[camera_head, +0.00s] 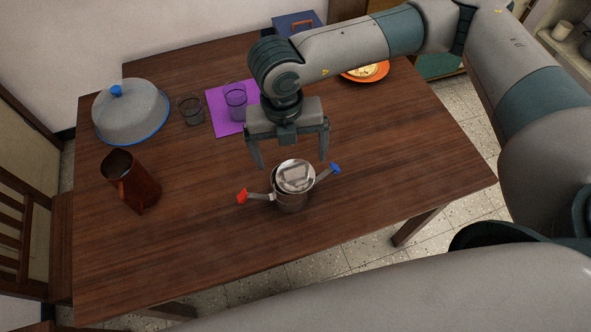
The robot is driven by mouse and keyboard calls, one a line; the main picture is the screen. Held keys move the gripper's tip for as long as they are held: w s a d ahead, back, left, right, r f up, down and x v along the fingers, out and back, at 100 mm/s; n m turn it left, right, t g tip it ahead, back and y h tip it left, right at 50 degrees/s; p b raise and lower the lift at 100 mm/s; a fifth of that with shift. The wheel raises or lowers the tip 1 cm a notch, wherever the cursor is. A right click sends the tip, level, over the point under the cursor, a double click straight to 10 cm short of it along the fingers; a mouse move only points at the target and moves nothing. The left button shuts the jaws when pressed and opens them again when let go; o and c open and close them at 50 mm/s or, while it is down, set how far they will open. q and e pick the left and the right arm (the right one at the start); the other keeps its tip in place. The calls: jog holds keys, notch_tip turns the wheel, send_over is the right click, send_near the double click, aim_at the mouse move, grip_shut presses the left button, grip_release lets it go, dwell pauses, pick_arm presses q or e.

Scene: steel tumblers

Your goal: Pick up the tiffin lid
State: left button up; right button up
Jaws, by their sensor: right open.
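The steel tiffin (291,203) stands upright near the front middle of the table. Its round shiny lid (296,176) is on top. A side arm with a red end (242,196) sticks out to the left, and one with a blue end (335,168) to the right. My right gripper (291,163) points down just behind and above the lid, its two fingers spread wide and empty. The fingers look apart from the lid, but the exact height gap is hard to tell. My left gripper is not in view.
On the wooden table (210,240), a brown jug (130,181) and a grey dome with blue rim (131,113) stand left. An orange plate (366,78) lies behind my right arm. The front left and right are clear.

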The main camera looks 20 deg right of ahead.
aim_at(295, 173)
jog(key=shift+f, duration=0.55)
jog(key=shift+d+f+p, duration=0.1)
jog(key=shift+f+p, duration=0.2)
jog(key=shift+p, duration=0.2)
jog(key=f, duration=0.1)
jog(key=f+p, duration=0.2)
jog(key=shift+w+d+f, duration=0.15)
jog(key=shift+d+f, duration=0.2)
jog(key=shift+f, duration=0.45)
jog(key=shift+c, duration=0.2)
jog(key=c, duration=1.2)
jog(key=shift+r, duration=0.15)
